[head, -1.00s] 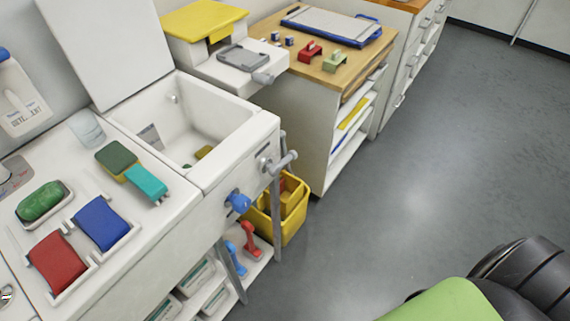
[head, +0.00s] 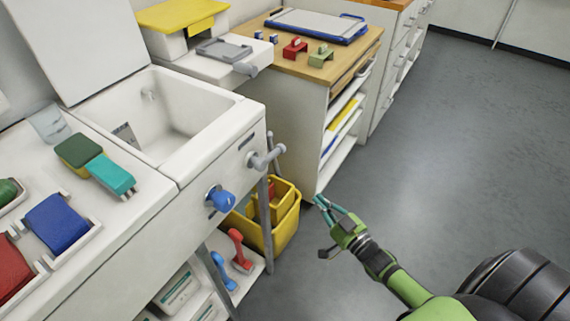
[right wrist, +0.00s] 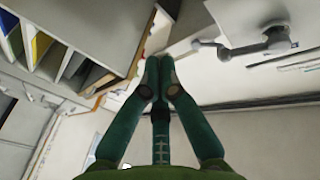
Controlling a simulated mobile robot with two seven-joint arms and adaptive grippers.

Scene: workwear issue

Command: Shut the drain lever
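A grey lever (head: 265,158) is on the front face of the white sink unit, below a small dark label; I take it as the drain lever. Its handle sticks out to the right in the head view. The lever also shows in the right wrist view (right wrist: 240,47), at upper right, beyond my fingers. The white basin (head: 205,118) is open and looks empty of water. My right gripper (head: 318,201) is in the air right of and lower in the picture than the lever, apart from it. Its teal fingertips meet in the right wrist view (right wrist: 158,64), with nothing between them. My left gripper is out of view.
A blue knob (head: 221,200) is on the same front, left of the lever. A yellow bin (head: 285,220) stands below, beside a grey leg. Red (head: 238,252) and blue handles are on the lower shelf. A wooden-topped cabinet (head: 300,68) stands behind. Grey floor at right is clear.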

